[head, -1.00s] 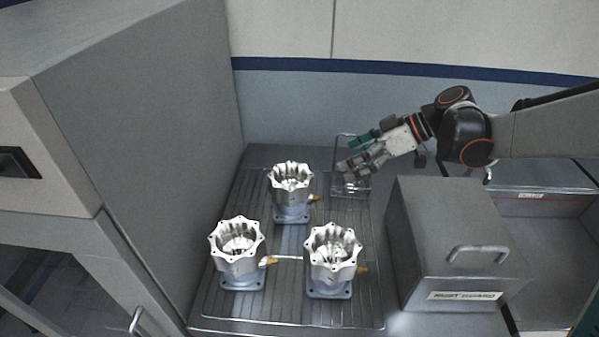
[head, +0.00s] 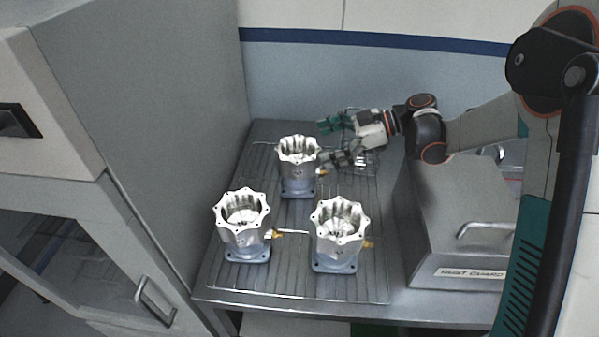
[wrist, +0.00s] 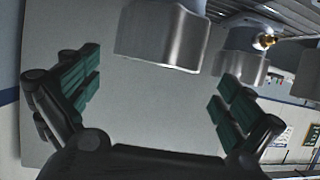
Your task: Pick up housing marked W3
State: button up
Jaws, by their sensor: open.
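Three silver housings with scalloped rims stand upright on a wire rack. One is at the back (head: 299,172), one at the front left (head: 243,228) and one at the front right (head: 337,238). I cannot read a W3 mark on any of them. My gripper (head: 328,141) is open and empty, close to the right side of the back housing's rim. In the wrist view, my open fingers (wrist: 152,92) spread below a housing (wrist: 162,38) at the top centre, and another housing (wrist: 243,58) is beyond the right finger. I cannot tell whether a finger touches the back housing.
The wire rack (head: 285,285) lies on a grey bench. A tall grey cabinet (head: 150,130) stands close on the left. A wire basket (head: 368,160) is behind my gripper. Brass fittings stick out from the housings' right sides.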

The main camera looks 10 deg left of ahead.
aim_at(299, 149)
jog(key=shift+b+x, duration=1.1)
jog(key=shift+x, duration=2.15)
jog(key=shift+r, duration=0.2)
jog(key=c, duration=1.7)
